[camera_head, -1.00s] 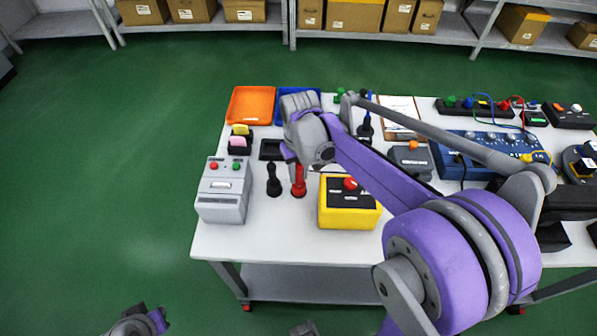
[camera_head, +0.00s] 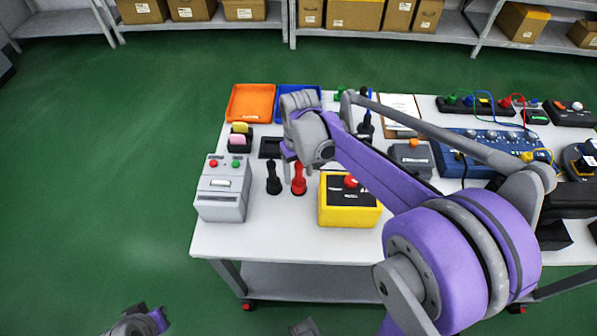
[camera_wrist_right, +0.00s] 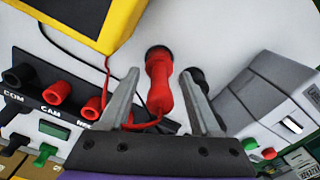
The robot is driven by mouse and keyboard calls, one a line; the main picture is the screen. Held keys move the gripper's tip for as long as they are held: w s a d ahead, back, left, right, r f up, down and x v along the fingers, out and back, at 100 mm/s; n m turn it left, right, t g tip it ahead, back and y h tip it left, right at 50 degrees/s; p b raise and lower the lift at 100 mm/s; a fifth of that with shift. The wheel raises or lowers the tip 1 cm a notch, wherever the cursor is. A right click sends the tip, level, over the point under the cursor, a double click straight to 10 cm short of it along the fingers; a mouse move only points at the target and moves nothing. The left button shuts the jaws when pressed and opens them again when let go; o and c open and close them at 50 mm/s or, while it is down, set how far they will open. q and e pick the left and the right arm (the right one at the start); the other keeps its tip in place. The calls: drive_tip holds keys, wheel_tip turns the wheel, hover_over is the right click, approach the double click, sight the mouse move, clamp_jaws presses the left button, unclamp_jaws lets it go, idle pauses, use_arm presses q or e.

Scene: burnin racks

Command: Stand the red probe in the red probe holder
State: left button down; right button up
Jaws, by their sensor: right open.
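A grey box (camera_head: 221,190) stands left of the probes and a yellow box (camera_head: 349,212) with a red button stands close on the right. An orange tray (camera_head: 251,104) and a blue tray (camera_head: 285,92) lie behind. The table's front strip is clear.

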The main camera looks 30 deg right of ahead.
use_arm(q)
drive_tip(key=shift+w+r+p, duration=0.15)
drive_tip(key=shift+r+p, duration=0.25)
drive_tip(key=shift+r, duration=0.05)
use_arm(e)
wheel_tip(320, 180, up, 10)
drive_tip(key=shift+r, duration=0.25)
idle(0.4)
